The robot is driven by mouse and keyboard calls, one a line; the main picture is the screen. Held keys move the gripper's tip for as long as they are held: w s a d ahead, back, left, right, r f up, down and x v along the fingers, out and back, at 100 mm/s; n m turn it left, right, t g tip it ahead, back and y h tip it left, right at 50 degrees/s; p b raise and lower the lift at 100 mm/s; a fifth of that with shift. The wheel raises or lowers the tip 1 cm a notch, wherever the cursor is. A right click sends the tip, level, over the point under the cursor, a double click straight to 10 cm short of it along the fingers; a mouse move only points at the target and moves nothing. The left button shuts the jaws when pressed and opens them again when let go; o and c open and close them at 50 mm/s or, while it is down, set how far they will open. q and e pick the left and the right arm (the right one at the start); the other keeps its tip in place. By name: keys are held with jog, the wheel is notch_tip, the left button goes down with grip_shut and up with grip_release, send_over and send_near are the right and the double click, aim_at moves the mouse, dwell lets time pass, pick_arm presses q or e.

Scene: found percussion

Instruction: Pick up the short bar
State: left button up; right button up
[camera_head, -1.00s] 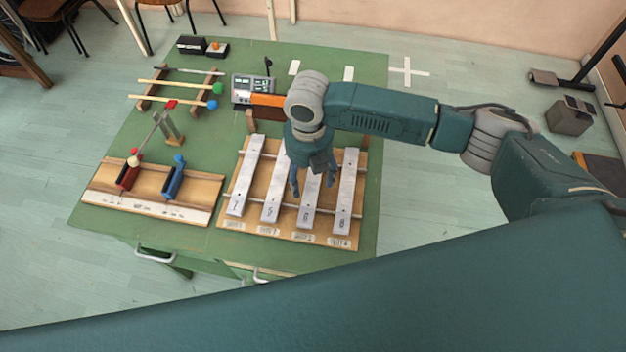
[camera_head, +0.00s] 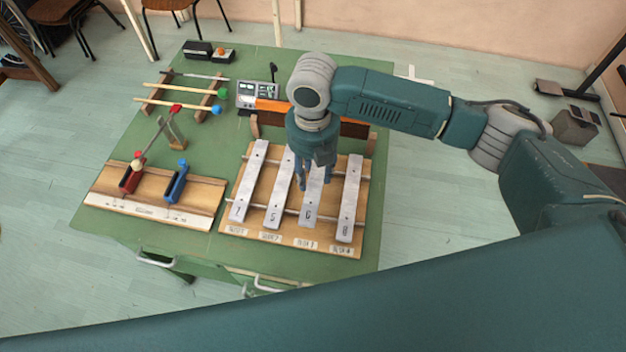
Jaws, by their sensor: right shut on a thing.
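Four pale metal bars lie side by side across a wooden frame at the front right of the green table in the head view. From the left they are the first bar (camera_head: 249,182), the second bar (camera_head: 279,190), the third bar, marked 6 (camera_head: 311,212), and the fourth bar (camera_head: 350,200). My right gripper (camera_head: 314,183) points down over the third bar and is shut on it, with a finger on each side. The gripper hides this bar's far end, so I cannot compare its full length. The bar appears still at frame level. My left gripper is out of view.
A wooden board (camera_head: 100,201) with a red and a blue clamp stands left of the bars. Mallets lie on a rack (camera_head: 153,96) behind it. An orange block (camera_head: 271,106) and a small device (camera_head: 256,94) stand behind the bars. Green tabletop (camera_head: 222,140) is clear between.

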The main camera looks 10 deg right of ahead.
aim_at(313, 177)
notch_tip(313, 177, up, 15)
jog(key=b, duration=0.1)
jog(key=shift+r, duration=0.15)
notch_tip(313, 177, down, 16)
jog(key=shift+f+p, duration=0.1)
jog(key=shift+p, duration=0.55)
notch_tip(313, 177, down, 3)
jog(key=shift+p, duration=0.8)
jog(key=shift+f, duration=0.25)
jog(key=shift+f, duration=0.2)
jog(key=o, duration=1.3)
